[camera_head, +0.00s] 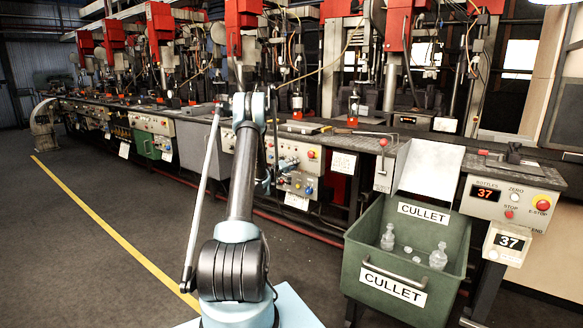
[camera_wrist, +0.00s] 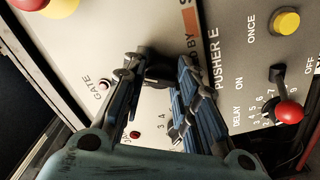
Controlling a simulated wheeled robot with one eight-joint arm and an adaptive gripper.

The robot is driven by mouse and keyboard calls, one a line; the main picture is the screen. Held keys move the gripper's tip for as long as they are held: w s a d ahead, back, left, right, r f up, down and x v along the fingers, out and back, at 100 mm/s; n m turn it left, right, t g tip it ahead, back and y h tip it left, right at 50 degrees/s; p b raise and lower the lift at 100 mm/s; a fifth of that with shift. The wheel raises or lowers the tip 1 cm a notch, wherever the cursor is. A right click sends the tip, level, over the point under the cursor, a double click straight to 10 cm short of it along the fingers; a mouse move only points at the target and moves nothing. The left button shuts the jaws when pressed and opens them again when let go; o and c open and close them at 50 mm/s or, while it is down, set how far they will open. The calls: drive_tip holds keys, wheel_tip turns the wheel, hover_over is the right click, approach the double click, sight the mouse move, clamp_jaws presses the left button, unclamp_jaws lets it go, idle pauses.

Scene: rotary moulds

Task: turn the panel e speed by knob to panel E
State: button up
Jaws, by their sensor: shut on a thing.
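The grey control panel (camera_wrist: 222,25) fills the wrist view, rotated, with labels "PUSHER E", "DELAY", "ONCE" and a partly hidden one ending in "BY". A dark knob (camera_wrist: 160,72) sits next to that partly hidden label. My gripper (camera_wrist: 156,76) is shut on this knob, one finger on each side. The fingers hide part of the knob and its scale, so its setting cannot be read.
In the wrist view, a red-ball lever (camera_wrist: 289,113) and a yellow button (camera_wrist: 286,21) lie right of my fingers, and a red button (camera_wrist: 61,7) is at the top left. A green cullet bin (camera_head: 455,237) stands at the right. The floor at the left is open.

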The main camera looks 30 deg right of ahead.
drive_tip(key=shift+f, duration=0.1)
idle(0.3)
drive_tip(key=o, duration=1.1)
drive_tip(key=v, duration=1.2)
drive_tip(key=shift+w, duration=0.1)
